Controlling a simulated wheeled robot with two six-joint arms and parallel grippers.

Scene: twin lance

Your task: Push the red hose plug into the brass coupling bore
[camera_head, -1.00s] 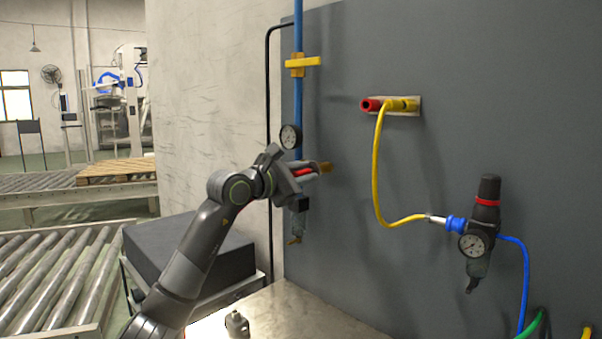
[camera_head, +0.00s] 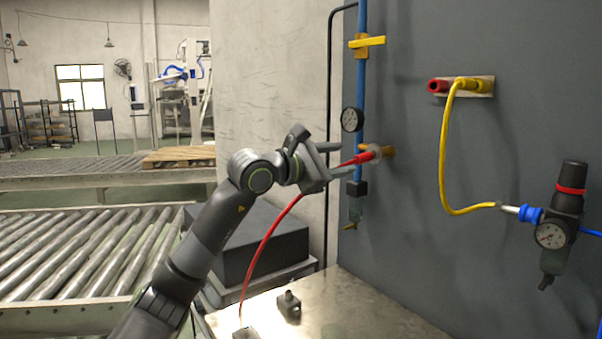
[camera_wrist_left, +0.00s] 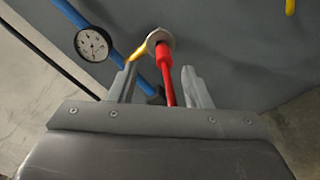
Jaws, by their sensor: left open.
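The red hose plug (camera_head: 364,157) sticks out from the dark panel, its front end inside the pale collar of the brass coupling (camera_head: 389,151). How deep it sits I cannot tell. Its red hose (camera_head: 262,248) hangs down to the bench. My left gripper (camera_head: 337,161) is just behind the plug, around its tail. In the left wrist view, the fingers (camera_wrist_left: 160,88) stand open on either side of the plug (camera_wrist_left: 166,72), with gaps to both. The plug's tip meets the round collar (camera_wrist_left: 160,39) there. My right gripper is not in view.
A pressure gauge (camera_head: 352,119) and blue pipe (camera_head: 361,60) are close to the coupling. A red fitting (camera_head: 437,86) with a yellow hose (camera_head: 444,160) is higher on the panel. A regulator (camera_head: 560,215) is at right. A metal bench (camera_head: 350,310) lies below.

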